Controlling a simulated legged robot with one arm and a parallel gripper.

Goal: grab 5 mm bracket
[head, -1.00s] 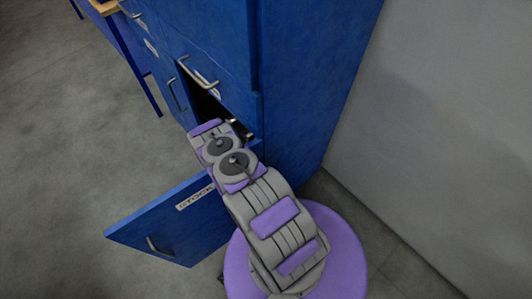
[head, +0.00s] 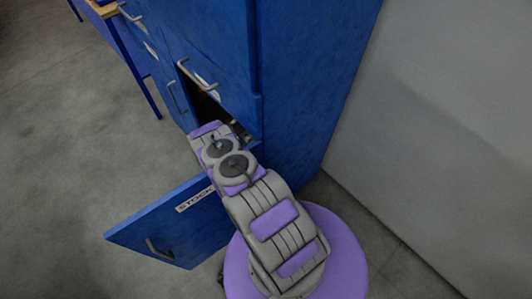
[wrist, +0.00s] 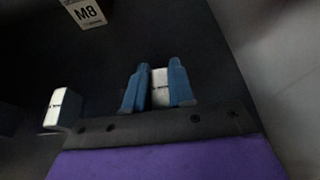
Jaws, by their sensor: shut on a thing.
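In the wrist view my gripper (wrist: 159,88) has its two blue fingers shut on a small white block-like piece (wrist: 160,87). Dark marking shows on that piece, but I cannot read it, so I cannot tell whether it is the 5 mm bracket. In the head view my arm reaches into the dark opening of the blue cabinet (head: 305,90), and the gripper itself is hidden there.
A white box labelled M8 (wrist: 85,13) is at the top left of the wrist view. The cabinet's lower door (head: 165,225), labelled STOCK, hangs open beside my arm. A grey wall (head: 440,120) is on the right. Open floor (head: 60,130) lies on the left.

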